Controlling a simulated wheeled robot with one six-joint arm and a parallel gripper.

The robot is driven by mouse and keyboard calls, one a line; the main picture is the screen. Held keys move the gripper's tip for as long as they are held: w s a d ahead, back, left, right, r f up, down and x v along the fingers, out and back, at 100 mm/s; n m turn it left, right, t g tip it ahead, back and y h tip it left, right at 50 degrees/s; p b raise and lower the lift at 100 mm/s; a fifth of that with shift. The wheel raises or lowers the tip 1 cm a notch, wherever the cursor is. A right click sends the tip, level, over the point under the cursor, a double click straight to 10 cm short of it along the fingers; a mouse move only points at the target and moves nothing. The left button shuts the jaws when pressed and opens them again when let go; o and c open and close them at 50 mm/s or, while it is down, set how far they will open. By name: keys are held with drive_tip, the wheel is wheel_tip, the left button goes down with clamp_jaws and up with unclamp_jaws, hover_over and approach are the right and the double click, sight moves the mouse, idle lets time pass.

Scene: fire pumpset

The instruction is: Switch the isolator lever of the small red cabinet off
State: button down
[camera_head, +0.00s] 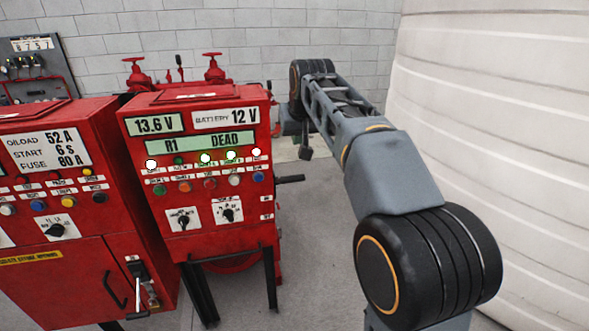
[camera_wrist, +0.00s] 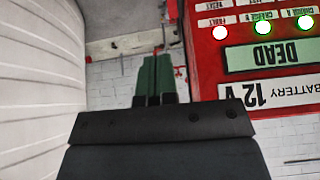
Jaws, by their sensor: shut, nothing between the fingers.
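The small red cabinet (camera_head: 262,212) stands on black legs in the middle of the head view, with displays, lamps, buttons and two rotary switches on its front. A black lever (camera_head: 290,179) sticks out roughly level from its right side. My gripper (camera_head: 305,152) is above and slightly right of this lever, apart from it in the picture. In the wrist view my gripper's green fingers (camera_wrist: 154,78) are together and empty. The cabinet front (camera_wrist: 212,65) shows upside down to their right. I cannot make out the lever in the wrist view.
A larger red cabinet (camera_head: 80,220) with its own black handle (camera_head: 140,275) stands to the left. Red valve handwheels (camera_head: 213,68) rise behind. A white ribbed wall (camera_head: 490,120) bounds the right side. Grey floor (camera_head: 320,240) is clear right of the small cabinet.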

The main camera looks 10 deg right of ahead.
hover_over(294, 178)
drive_tip(key=f, duration=0.5)
drive_tip(key=w+f, duration=0.1)
drive_tip(key=f, duration=0.1)
drive_tip(key=shift+f+p, duration=0.35)
drive_tip(key=shift+p, duration=0.05)
drive_tip(key=f, duration=0.3)
drive_tip(key=shift+s, duration=0.35)
drive_tip(key=shift+s+f, duration=0.1)
drive_tip(key=shift+f, duration=0.4)
